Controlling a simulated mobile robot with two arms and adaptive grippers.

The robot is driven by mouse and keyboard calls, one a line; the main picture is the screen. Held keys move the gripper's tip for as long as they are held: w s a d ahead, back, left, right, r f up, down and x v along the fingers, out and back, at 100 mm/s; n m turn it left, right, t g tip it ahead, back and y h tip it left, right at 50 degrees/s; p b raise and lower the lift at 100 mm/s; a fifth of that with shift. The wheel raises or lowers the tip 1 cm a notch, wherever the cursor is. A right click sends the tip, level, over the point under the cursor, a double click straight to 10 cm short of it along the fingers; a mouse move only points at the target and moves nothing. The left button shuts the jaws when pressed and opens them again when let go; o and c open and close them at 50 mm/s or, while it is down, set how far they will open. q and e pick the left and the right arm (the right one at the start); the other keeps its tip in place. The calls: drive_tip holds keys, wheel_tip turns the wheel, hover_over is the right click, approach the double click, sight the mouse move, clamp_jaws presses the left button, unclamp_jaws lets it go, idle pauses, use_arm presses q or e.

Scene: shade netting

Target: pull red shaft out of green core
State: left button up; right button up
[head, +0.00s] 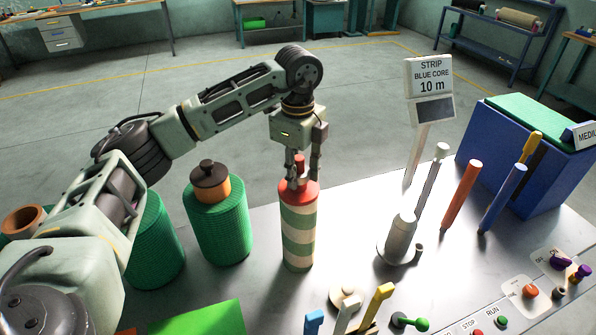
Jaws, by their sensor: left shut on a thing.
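A cylinder with green and cream bands and a red top (299,232) stands upright on the grey table, and I take it to be the green core. A thin red piece (300,160), likely the red shaft, stands up from its top. My left gripper (303,178) points straight down over the cylinder, its fingers shut around this red piece. The fingers hide part of the piece, and how far it reaches inside cannot be seen. My right gripper is not in view.
Green mesh rolls (218,225) stand left of the cylinder. Right of it are a grey stand (399,240), tilted orange (460,196) and blue (502,199) rods, and a blue box (530,165). Several coloured handles (378,302) and a button panel lie at the front. A sign (428,78) rises behind.

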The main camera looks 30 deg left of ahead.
use_arm(q)
clamp_jaws()
drive_tip(key=shift+r, duration=0.1)
drive_tip(key=shift+r+p, duration=0.65)
drive_tip(key=shift+r, duration=0.2)
idle(0.4)
drive_tip(key=shift+r+p, duration=3.55)
drive_tip(key=shift+r, duration=1.6)
wheel_tip(320, 180, up, 4)
drive_tip(key=p, duration=0.2)
drive_tip(key=shift+p, duration=0.35)
